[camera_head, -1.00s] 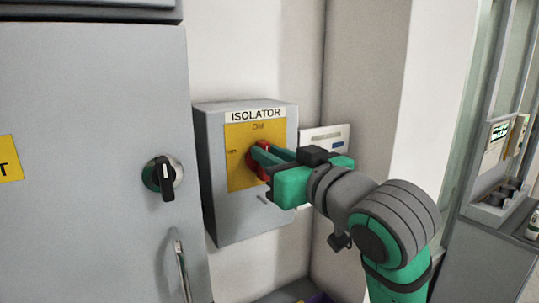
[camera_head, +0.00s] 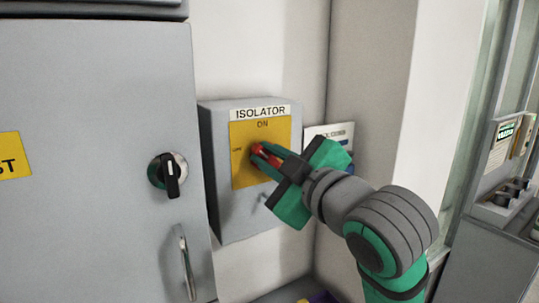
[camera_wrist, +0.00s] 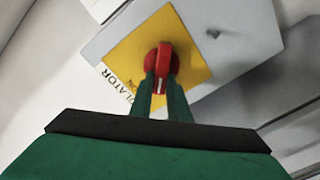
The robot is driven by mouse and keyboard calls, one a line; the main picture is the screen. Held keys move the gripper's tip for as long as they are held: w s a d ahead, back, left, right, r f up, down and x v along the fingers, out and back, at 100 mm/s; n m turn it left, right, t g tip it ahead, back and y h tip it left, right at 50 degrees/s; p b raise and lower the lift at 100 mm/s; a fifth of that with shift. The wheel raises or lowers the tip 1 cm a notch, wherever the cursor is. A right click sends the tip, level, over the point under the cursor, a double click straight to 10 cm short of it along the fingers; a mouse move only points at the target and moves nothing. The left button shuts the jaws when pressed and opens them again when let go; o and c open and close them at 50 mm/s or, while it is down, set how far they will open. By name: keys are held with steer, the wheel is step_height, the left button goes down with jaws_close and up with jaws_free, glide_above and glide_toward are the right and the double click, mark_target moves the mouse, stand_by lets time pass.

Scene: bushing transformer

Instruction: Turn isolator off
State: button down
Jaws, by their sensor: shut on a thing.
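The isolator (camera_head: 228,217) is a grey box on the wall with a yellow plate marked ON at the top and a small, hard-to-read mark at its left. Its red rotary knob (camera_head: 270,150) is at the plate's middle, partly hidden by my fingers. My gripper (camera_head: 262,156) reaches in from the right, shut on the knob. In the wrist view, the red knob (camera_wrist: 162,57) shows between the two green fingertips of my gripper (camera_wrist: 161,84), and the box appears tilted. The knob's exact pointing direction is hard to tell.
A grey cabinet (camera_head: 90,110) with a black rotary switch (camera_head: 171,175) and a metal handle (camera_head: 185,262) stands to the left. A white label plate (camera_head: 336,131) is on the wall right of the isolator, partly behind my gripper.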

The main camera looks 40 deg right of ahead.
steer(key=n, duration=0.4)
steer(key=shift+a+f+n, duration=0.2)
steer(key=shift+f+n, duration=0.1)
steer(key=shift+a+f+n, duration=0.1)
steer(key=shift+f+n, duration=0.1)
steer(key=shift+n, duration=0.8)
steer(key=shift+f+n, duration=0.15)
steer(key=shift+n, duration=0.85)
steer(key=c, duration=1.7)
jaws_free()
steer(key=s, duration=0.7)
steer(key=s+a, duration=0.1)
steer(key=s, duration=0.2)
steer(key=shift+s, duration=0.4)
